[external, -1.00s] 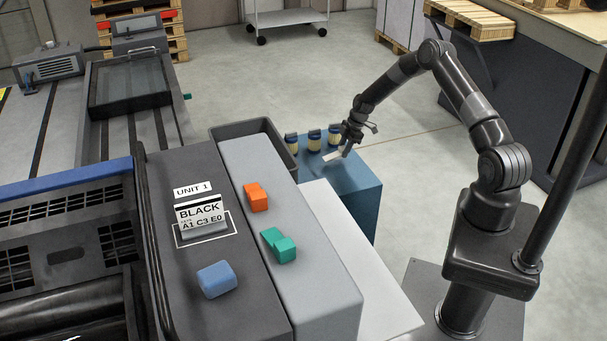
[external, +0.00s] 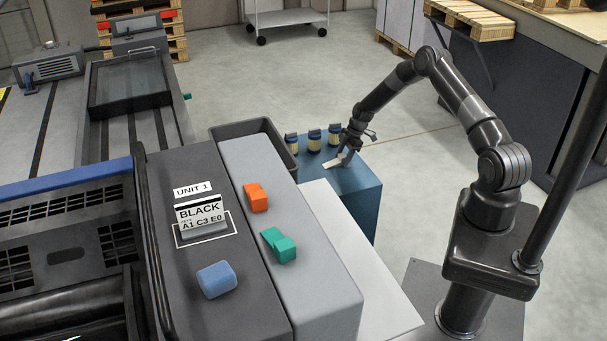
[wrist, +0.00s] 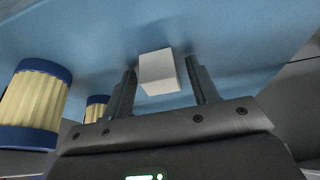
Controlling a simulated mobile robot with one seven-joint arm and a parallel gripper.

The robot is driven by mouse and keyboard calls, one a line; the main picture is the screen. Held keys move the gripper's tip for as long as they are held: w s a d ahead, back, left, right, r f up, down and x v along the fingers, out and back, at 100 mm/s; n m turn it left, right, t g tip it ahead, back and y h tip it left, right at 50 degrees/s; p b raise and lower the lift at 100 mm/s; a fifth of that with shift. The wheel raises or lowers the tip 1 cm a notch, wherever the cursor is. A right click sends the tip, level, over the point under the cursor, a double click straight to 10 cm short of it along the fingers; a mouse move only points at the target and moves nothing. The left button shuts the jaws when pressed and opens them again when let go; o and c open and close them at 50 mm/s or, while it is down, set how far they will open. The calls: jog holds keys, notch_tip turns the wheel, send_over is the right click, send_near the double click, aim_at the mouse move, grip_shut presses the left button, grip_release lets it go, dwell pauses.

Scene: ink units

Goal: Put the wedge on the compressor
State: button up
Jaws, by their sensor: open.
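A small white block, which looks like the wedge (external: 334,161), lies on top of the blue cabinet (external: 362,192). My gripper (external: 346,151) is low over the cabinet top, right at the white piece. In the wrist view the white piece (wrist: 158,72) sits between the two open fingers of my gripper (wrist: 161,80), with a gap on either side. Its far part is hard to make out. No thing is labelled as the compressor; a grey ribbed unit (external: 50,66) stands at the back left, and I cannot tell whether it is that.
Several yellow-and-blue cartridges (external: 314,141) stand at the cabinet's back edge; one (wrist: 36,103) is close left of my gripper. A dark bin (external: 247,130) is beside the cabinet. Orange (external: 256,197), green (external: 279,245) and blue (external: 217,279) blocks lie on the machine tops.

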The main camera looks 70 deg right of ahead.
jog(key=shift+r, duration=0.1)
jog(key=v, duration=1.2)
jog(key=s+a+r+m+h, duration=0.2)
jog(key=a+r, duration=0.9)
jog(key=r, duration=0.3)
jog(key=s+a+r+m+h, duration=0.1)
jog(key=s+a+r, duration=0.2)
jog(key=a+r, duration=0.95)
jog(key=s+a+r+m, duration=0.3)
jog(key=s+a+r, duration=0.5)
jog(key=s+r, duration=0.15)
jog(key=s+a+m+t, duration=0.1)
jog(key=s+a, duration=0.2)
jog(key=s, duration=0.4)
jog(key=s+a+r+m+t, duration=0.1)
jog(key=s+a+m, duration=0.1)
jog(key=s, duration=0.6)
jog(key=shift+a+t, duration=0.3)
jog(key=shift+a, duration=0.6)
